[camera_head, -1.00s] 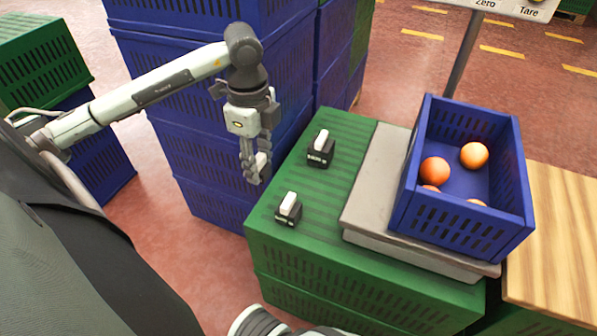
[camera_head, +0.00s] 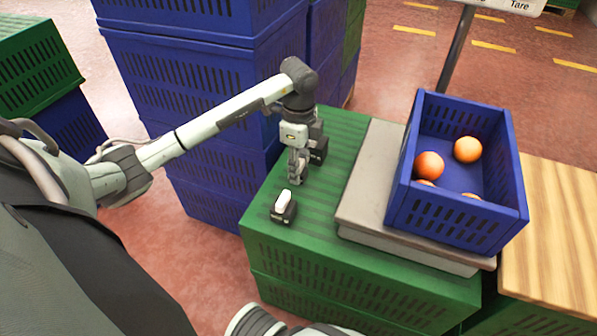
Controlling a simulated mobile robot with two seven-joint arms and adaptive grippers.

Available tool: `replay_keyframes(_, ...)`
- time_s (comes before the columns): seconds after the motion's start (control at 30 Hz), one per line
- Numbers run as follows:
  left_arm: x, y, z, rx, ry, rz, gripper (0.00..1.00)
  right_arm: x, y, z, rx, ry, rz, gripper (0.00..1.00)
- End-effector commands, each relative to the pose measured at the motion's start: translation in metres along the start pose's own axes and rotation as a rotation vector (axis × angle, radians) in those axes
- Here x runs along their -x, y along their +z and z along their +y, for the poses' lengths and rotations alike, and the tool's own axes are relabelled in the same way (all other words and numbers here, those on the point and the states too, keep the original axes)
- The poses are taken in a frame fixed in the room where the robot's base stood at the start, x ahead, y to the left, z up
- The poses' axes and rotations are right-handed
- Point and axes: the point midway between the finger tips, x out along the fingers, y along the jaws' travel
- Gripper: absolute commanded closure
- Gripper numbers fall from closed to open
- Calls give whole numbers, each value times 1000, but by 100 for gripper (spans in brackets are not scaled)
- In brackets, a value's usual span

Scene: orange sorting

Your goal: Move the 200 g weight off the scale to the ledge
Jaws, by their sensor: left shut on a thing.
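My left gripper (camera_head: 298,167) points down over the green crate top, the ledge (camera_head: 335,205). It is shut on a small grey thing between its fingers, which I take for the 200 g weight; its shape is mostly hidden and no marking can be read. The scale has a flat grey plate (camera_head: 368,185), with a blue crate (camera_head: 450,215) on it. No weight shows on the bare part of the plate.
A black block with a white top (camera_head: 283,207) stands on the ledge in front of the gripper. A second black block (camera_head: 319,152) is partly hidden behind it. Oranges (camera_head: 467,149) lie in the blue crate. Stacked blue crates (camera_head: 205,85) rise behind; a wooden top (camera_head: 560,240) is at right.

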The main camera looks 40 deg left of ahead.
Motion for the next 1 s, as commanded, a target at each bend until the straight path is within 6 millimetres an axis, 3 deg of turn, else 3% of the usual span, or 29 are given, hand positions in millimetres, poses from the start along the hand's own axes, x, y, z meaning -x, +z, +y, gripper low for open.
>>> replay_keyframes(0.1,-17,0,1,1,2,1,100,1,0,0,0,1,1,60)
replay_keyframes(0.47,-21,0,0,1,0,0,100,4,1,0,-1,0,3,60)
replay_keyframes(0.5,-22,0,0,1,1,0,67,5,2,0,-1,1,0,60)
replay_keyframes(0.67,-21,0,0,1,1,0,47,6,5,0,-1,0,-7,60)
replay_keyframes(1.0,-18,0,0,1,0,0,47,7,3,1,-2,2,-2,60)
